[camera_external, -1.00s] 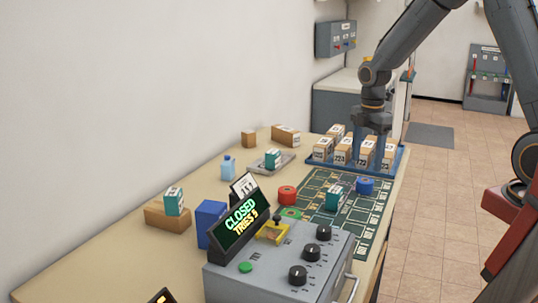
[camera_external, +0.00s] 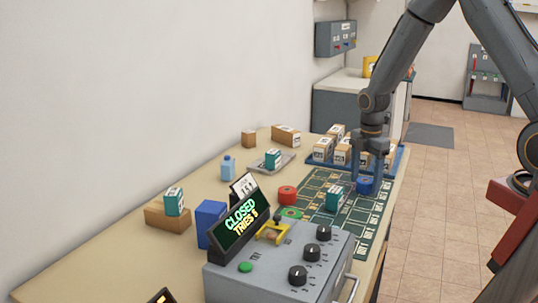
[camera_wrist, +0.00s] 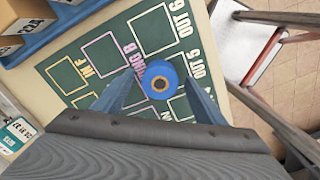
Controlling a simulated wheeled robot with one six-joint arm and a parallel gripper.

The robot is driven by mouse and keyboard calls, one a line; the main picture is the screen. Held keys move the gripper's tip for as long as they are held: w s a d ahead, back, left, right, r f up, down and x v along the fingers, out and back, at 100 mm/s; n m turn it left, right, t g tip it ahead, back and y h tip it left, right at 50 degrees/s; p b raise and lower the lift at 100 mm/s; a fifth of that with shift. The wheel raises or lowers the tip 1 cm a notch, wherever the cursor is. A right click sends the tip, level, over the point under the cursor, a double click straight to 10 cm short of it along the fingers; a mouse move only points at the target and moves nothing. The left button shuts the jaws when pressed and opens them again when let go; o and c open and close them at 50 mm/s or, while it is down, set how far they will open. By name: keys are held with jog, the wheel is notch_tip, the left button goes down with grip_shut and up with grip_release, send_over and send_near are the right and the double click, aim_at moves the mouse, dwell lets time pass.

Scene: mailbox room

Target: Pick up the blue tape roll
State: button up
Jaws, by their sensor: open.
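The blue tape roll (camera_external: 366,187) stands on the green marked mat (camera_external: 318,182) near its right edge. It also shows in the wrist view (camera_wrist: 160,80), with its round hole facing up. My gripper (camera_external: 368,173) points down just above the roll, and in the external view its fingers partly cover it. In the wrist view my gripper (camera_wrist: 160,95) is open, with one finger to the left of the roll and one to the right. The fingers look apart from the roll; exact height is hard to tell.
A blue tray (camera_external: 397,165) of labelled boxes stands just behind. A red roll (camera_external: 287,195) and a teal box (camera_external: 334,197) are on the mat to the left. The grey control box (camera_external: 285,262) with knobs is in front. The table's right edge is close.

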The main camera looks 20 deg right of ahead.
jog(key=shift+c, duration=0.4)
jog(key=c, duration=1.1)
jog(key=shift+o, duration=0.2)
jog(key=shift+r, duration=0.15)
